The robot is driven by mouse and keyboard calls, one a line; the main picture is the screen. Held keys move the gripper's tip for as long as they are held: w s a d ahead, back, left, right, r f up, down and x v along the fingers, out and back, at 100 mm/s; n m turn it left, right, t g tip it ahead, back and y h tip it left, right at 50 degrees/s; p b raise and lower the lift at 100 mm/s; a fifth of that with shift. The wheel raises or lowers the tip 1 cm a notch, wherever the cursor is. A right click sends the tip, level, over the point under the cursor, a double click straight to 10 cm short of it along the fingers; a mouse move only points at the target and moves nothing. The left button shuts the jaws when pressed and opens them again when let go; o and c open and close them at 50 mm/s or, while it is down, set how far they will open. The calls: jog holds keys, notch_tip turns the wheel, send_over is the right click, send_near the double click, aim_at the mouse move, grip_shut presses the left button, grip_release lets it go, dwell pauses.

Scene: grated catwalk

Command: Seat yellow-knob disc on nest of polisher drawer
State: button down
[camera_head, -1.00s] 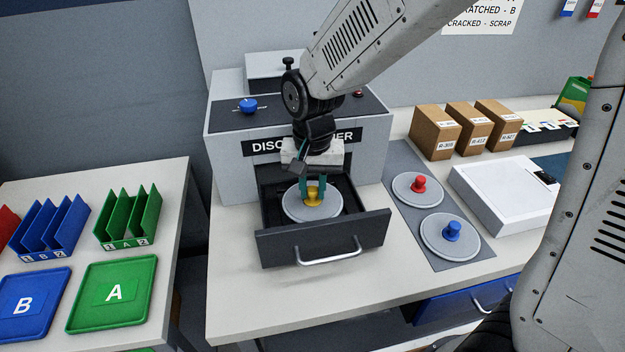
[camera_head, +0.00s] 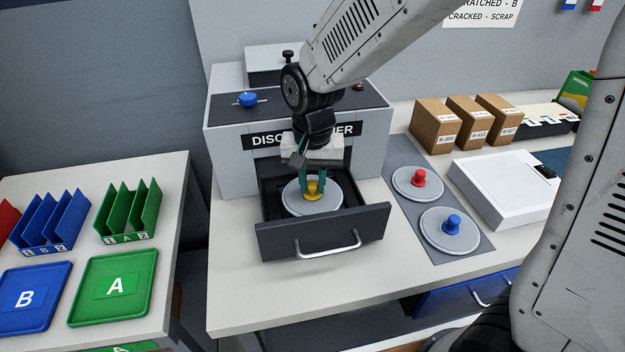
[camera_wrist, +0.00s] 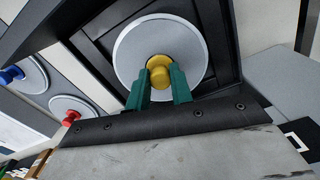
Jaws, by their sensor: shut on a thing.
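The yellow-knob disc (camera_head: 312,201) is a grey round plate with a yellow knob in its middle. It is inside the open polisher drawer (camera_head: 325,236), a dark tray with a silver handle. My gripper (camera_head: 313,183) has teal fingers shut on the yellow knob from above. In the wrist view the disc (camera_wrist: 190,50) lies within the drawer walls, and my gripper (camera_wrist: 159,84) has a finger on each side of the knob. The nest under the disc is hidden, so I cannot tell whether the disc rests on it. The polisher (camera_head: 230,150) stands behind the drawer.
A red-knob disc (camera_head: 408,186) and a blue-knob disc (camera_head: 440,242) lie on a grey mat right of the drawer. A white flat box (camera_head: 500,195) and cardboard boxes (camera_head: 435,125) stand farther right. Green (camera_head: 140,300) and blue (camera_head: 50,315) trays are on the left table.

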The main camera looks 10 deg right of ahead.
jog(key=shift+f, duration=0.1)
dwell(0.4)
jog(key=shift+f, duration=1)
jog(key=c, duration=0.7)
grip_release()
jog(key=shift+c, duration=0.2)
jog(key=shift+r, duration=0.1)
jog(key=shift+r, duration=3.9)
